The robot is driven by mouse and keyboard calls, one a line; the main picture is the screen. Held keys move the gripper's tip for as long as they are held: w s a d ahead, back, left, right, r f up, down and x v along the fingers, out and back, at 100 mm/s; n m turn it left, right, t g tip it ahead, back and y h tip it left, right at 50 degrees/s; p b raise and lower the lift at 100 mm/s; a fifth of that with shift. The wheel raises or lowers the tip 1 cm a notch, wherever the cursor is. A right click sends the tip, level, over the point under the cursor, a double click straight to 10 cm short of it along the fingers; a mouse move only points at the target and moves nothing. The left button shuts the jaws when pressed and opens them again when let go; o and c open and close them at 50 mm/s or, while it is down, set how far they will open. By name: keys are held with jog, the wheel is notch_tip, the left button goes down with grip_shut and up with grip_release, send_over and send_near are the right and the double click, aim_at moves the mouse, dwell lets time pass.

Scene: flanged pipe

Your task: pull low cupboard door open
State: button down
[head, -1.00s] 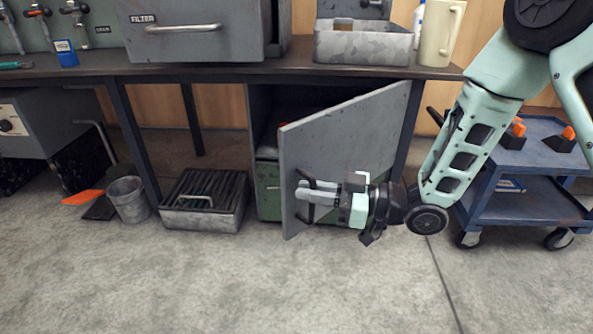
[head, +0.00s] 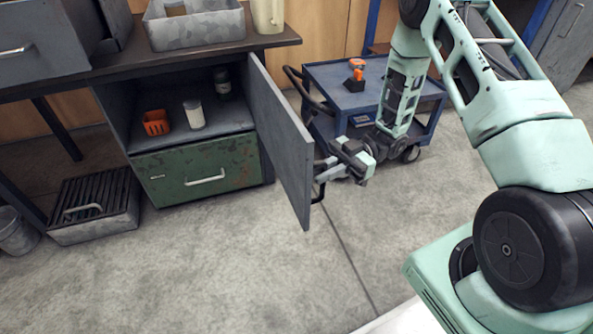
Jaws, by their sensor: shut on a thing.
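The low cupboard door (head: 278,135) is grey, hinged on its right side under the bench, and stands wide open, swung out toward me. Its handle (head: 318,193) is a dark bar on the outer face near the free edge, partly hidden by the door and my fingers. My gripper (head: 322,175) is at the right of the door, shut on the handle. The open cupboard (head: 240,117) shows a shelf with an orange basket (head: 156,122), a white jar (head: 194,114) and a dark green bottle (head: 222,83).
A green drawer (head: 200,172) sits below the shelf. A blue cart (head: 345,100) stands close behind my gripper. A grated metal box (head: 96,205) is on the floor at left. The floor in front of the cupboard is clear.

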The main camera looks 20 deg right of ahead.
jog(key=shift+d, duration=1.25)
jog(key=c, duration=1.8)
grip_release()
jog(key=shift+w, duration=0.1)
jog(key=w+d+p, duration=0.2)
jog(key=d+p, duration=0.2)
jog(key=d, duration=1.3)
jog(key=shift+w+p, duration=0.3)
jog(key=shift+w, duration=0.05)
